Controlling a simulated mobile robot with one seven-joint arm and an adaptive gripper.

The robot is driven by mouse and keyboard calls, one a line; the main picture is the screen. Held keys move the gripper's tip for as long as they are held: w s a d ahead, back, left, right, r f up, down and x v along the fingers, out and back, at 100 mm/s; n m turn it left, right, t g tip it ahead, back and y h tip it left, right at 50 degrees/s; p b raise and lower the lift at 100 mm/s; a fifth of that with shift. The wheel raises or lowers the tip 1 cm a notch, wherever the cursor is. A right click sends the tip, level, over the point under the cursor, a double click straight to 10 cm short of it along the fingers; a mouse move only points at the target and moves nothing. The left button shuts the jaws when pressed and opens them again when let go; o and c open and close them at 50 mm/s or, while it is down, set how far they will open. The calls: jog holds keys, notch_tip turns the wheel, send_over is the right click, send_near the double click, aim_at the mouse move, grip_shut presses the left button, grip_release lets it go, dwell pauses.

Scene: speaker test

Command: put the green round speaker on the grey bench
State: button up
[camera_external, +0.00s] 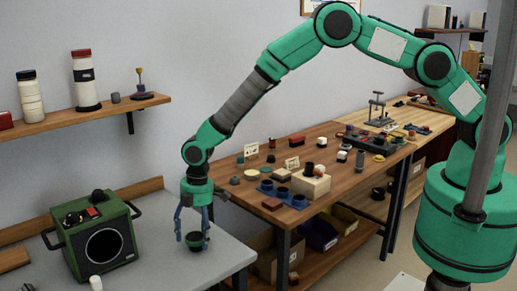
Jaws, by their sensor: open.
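The green round speaker (195,241) is a small dark green cup-like piece with a black top. It is at the right part of the grey bench (172,268), near the bench's right edge. My gripper (193,236) points straight down over it, open, with its fingers on either side of the speaker. The speaker looks upright and seems to rest on the bench. I cannot tell from this view whether a finger touches it.
A green box with a large round opening (100,245) and a small white cylinder (96,283) stand on the bench to the left. A wooden table (330,190) with several small parts is to the right. A wall shelf (95,112) holds bottles.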

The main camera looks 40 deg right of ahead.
aim_at(199, 234)
notch_tip(199, 234, up, 11)
jog(key=d+p, duration=0.1)
jog(key=shift+f, duration=0.15)
jog(key=shift+d, duration=0.1)
dwell(0.7)
